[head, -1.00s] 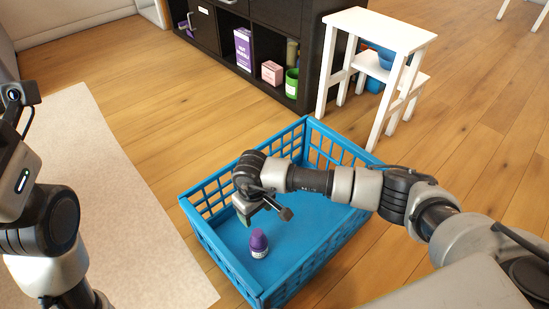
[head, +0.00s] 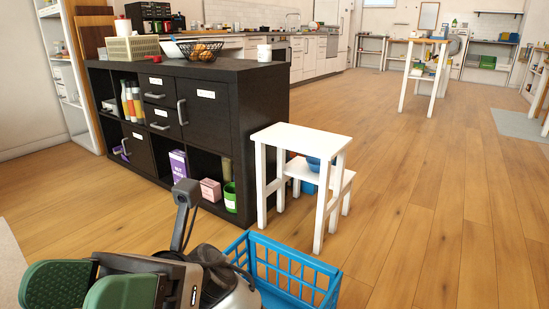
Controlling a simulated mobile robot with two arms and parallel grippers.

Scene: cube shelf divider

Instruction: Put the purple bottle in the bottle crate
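The blue crate (head: 285,268) stands on the floor at the bottom middle of the head view. Only its far walls show; its bottom is out of view or hidden. The purple bottle is not in view now. A gripper, which looks like my left one (head: 90,285), is at the lower left, beside and left of the crate. Its two green finger pads stand slightly apart, with nothing visible between them. My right gripper is not in view.
A white step stool (head: 300,138) stands behind the crate. The wooden floor to the right is clear.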

